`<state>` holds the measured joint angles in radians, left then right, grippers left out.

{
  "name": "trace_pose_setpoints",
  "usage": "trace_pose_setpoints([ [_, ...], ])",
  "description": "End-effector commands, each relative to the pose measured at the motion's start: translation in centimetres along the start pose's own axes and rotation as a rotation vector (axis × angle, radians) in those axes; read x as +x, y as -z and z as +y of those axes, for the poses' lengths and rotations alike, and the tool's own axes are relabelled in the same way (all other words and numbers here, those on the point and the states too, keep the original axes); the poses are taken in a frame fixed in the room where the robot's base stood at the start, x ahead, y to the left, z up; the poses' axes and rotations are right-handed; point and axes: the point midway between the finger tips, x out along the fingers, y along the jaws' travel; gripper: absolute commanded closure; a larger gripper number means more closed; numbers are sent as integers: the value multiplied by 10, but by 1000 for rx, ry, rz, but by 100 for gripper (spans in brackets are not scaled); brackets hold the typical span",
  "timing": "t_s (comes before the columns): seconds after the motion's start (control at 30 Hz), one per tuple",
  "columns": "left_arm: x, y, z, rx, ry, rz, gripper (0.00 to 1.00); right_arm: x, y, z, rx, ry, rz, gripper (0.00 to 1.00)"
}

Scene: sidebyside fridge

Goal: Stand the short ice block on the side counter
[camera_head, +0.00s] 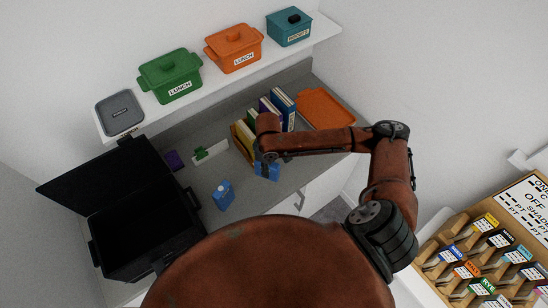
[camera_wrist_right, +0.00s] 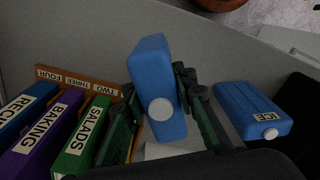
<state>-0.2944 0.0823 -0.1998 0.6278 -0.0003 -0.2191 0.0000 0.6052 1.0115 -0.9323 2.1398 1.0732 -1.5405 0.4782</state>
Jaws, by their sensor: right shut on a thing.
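My right gripper (camera_head: 264,158) is above the grey counter (camera_head: 205,177), in front of the books. In the right wrist view its dark green fingers (camera_wrist_right: 156,85) are shut on a blue ice block (camera_wrist_right: 150,62) with a round white cap. The held block also shows below the gripper in the head view (camera_head: 267,171); whether it touches the counter is unclear. A second blue ice block (camera_head: 223,195) is on the counter to the left; its "ICE" label shows in the wrist view (camera_wrist_right: 252,108). I cannot tell which is shorter. My left gripper is out of view.
Books (camera_head: 244,141) stand close behind the gripper, with an orange tray (camera_head: 325,109) to their right. An open black box (camera_head: 140,215) is at left. Lidded containers (camera_head: 170,75) line the shelf above.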

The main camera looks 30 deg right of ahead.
Motion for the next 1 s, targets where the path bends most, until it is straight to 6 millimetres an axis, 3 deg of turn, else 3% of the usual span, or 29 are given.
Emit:
trace_pose_setpoints([
  [0.03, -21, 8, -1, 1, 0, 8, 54, -9, -4, 2, -40, -1, -5, 100],
  [0.23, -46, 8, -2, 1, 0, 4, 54, -4, -15, 11, -176, -12, -12, 100],
  [0.57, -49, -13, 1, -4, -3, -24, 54, 2, -19, 13, -220, -17, -15, 100],
  [0.77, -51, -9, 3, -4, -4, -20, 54, 1, -19, 13, -219, -16, -15, 100],
  [0.93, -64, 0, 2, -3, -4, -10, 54, -2, -19, 13, -218, -18, -15, 100],
  [1.0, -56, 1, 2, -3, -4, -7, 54, 10, -19, 14, -219, -18, -15, 100],
])
